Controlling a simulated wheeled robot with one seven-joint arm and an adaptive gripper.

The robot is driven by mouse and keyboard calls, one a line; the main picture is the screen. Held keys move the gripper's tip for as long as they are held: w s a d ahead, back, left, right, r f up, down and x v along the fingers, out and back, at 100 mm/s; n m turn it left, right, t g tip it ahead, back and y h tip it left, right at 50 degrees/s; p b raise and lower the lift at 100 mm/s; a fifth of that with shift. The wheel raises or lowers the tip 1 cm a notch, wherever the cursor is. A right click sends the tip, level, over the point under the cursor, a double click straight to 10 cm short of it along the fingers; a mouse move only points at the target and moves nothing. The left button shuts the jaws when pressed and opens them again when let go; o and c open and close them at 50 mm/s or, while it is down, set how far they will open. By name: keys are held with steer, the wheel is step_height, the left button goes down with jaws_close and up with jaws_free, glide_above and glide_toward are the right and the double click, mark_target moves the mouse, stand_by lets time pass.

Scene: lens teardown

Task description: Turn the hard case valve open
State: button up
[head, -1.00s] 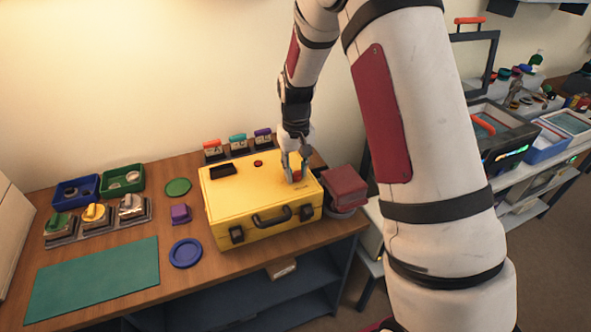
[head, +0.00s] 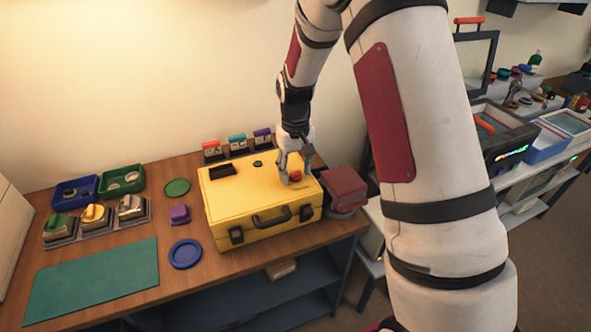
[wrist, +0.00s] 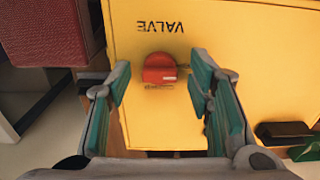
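The yellow hard case (head: 235,200) lies shut on the wooden bench. Its red round valve knob (head: 296,176) is on the lid near the right end. In the wrist view the knob (wrist: 160,68) sits beside the printed word VALVE, with its slot line running across the picture. My gripper (head: 296,172) is over the knob, pointing down. Its teal-padded fingers (wrist: 160,82) are spread, with a clear gap on each side of the knob. A small round indicator (head: 257,164) on the lid is green.
A dark red box (head: 344,186) stands close to the right of the case. Three labelled holders (head: 237,145) stand behind it. A purple block (head: 180,214) and a blue dish (head: 185,254) are to its left. A green mat (head: 95,280) leaves free room at front left.

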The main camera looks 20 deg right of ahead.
mark_target(296, 172)
step_height(296, 172, up, 12)
stand_by(0.6)
stand_by(0.4)
steer(key=s+a+r+t, duration=0.3)
steer(key=s+r, duration=1)
steer(key=s, duration=0.1)
steer(key=s+a+r+t, duration=0.1)
steer(key=s+t, duration=0.1)
steer(key=s, duration=1.2)
steer(key=shift+s+a+r+t, duration=0.15)
steer(key=shift+s+a+t, duration=0.15)
steer(key=shift+a, duration=0.1)
